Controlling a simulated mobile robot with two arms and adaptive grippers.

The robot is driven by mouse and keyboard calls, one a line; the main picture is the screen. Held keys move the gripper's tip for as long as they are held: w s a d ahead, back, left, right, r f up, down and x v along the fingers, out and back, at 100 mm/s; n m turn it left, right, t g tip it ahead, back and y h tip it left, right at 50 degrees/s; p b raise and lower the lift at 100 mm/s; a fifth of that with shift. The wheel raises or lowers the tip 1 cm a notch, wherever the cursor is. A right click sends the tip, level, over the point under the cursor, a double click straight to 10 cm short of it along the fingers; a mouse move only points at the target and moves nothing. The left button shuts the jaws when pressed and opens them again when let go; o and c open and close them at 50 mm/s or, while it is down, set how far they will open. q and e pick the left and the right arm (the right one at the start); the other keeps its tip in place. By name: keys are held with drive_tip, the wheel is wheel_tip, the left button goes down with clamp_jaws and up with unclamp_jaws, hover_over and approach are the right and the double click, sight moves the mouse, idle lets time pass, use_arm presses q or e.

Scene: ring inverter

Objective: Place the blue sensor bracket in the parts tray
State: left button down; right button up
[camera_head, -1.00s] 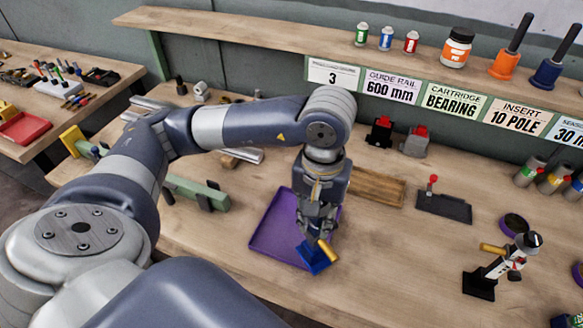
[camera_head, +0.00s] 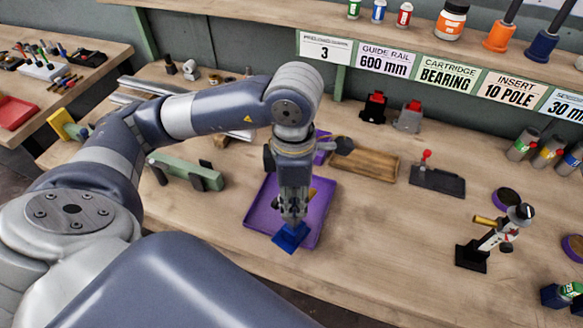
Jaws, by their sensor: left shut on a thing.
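The blue sensor bracket (camera_head: 291,236) is in my left gripper (camera_head: 293,217), which points down and is shut on it. The bracket is tilted and appears over the front part of the purple parts tray (camera_head: 318,226). I cannot tell whether it touches the tray floor or front rim. My wrist and fingers hide the bracket's upper part and the middle of the tray. My right gripper is not in view.
A wooden tray (camera_head: 365,160) lies behind the parts tray. A black plate with a red-knobbed lever (camera_head: 437,179) and a small stand with a gold cylinder (camera_head: 490,238) are to the right. A green rail piece (camera_head: 185,169) lies left. The table front right of the tray is clear.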

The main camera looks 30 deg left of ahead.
use_arm(q)
drive_tip(key=n, duration=0.5)
drive_tip(key=s+n, duration=0.1)
drive_tip(key=n, duration=0.5)
drive_tip(key=a+n, duration=0.1)
drive_tip(key=n, duration=0.4)
drive_tip(key=shift+s+a+f+b, duration=0.1)
drive_tip(key=shift+s+f+b, duration=0.1)
drive_tip(key=shift+f+b, duration=0.15)
drive_tip(key=w+a+f+n+p, duration=0.2)
drive_tip(key=w+a+n, duration=0.1)
drive_tip(key=w+n, duration=0.4)
drive_tip(key=w+a+f+n+p, duration=0.3)
drive_tip(key=w+n, duration=0.3)
drive_tip(key=n, duration=0.1)
drive_tip(key=shift+w+a+f+n, duration=0.2)
drive_tip(key=shift+w+a+n, duration=0.2)
